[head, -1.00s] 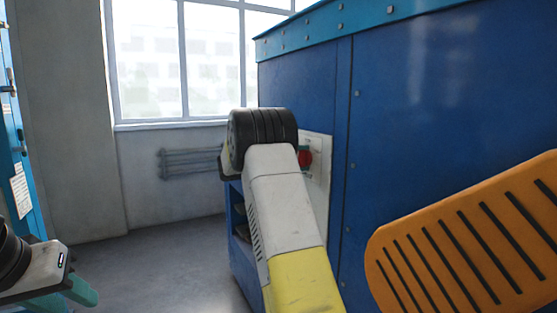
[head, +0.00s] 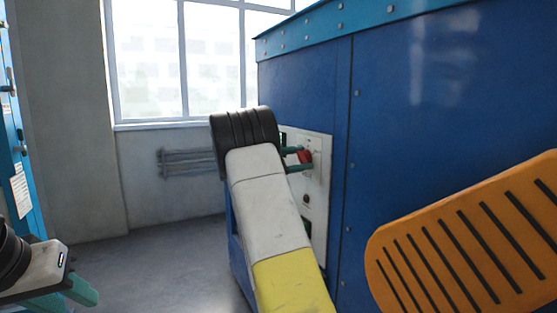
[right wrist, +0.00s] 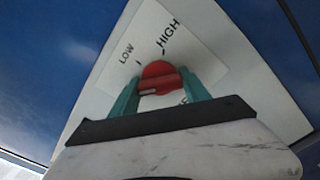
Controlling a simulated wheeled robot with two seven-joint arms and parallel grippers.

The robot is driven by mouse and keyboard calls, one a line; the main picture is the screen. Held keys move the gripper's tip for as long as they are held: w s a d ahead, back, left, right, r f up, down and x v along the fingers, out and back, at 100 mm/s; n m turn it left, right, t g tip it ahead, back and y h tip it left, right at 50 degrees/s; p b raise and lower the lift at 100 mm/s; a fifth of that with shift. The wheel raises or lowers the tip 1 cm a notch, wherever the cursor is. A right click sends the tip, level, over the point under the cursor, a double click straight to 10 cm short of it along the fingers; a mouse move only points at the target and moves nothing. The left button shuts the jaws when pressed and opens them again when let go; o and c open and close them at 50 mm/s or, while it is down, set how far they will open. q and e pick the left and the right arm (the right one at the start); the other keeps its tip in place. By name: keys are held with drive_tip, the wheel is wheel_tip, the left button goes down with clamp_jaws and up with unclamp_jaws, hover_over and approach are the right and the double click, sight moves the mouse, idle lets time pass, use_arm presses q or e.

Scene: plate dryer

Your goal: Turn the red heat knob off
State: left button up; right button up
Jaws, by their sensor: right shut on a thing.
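The red heat knob (head: 305,156) sits on a pale panel (head: 318,185) on the blue machine. In the right wrist view the knob (right wrist: 160,78) lies between the teal fingers of my right gripper (right wrist: 163,84), which is shut on it. LOW and HIGH are printed above the knob; a lower label is partly hidden by a finger. A light mark on the knob points to the lower left in that view. In the head view my right gripper (head: 300,160) reaches the knob from the left. My left gripper (head: 66,296) is at the lower left edge, away from the panel; its opening is unclear.
The blue machine (head: 430,130) fills the right side. An orange slotted plate (head: 460,240) stands at the lower right. A window (head: 180,60) and wall pipes (head: 190,162) are behind. The floor (head: 165,265) at the left is clear.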

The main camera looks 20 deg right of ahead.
drive_tip(key=shift+n, duration=0.9)
drive_tip(key=o, duration=1.4)
drive_tip(key=shift+a, duration=0.1)
drive_tip(key=a, duration=0.7)
drive_tip(key=shift+s+a, duration=0.35)
drive_tip(key=shift+a+f, duration=0.1)
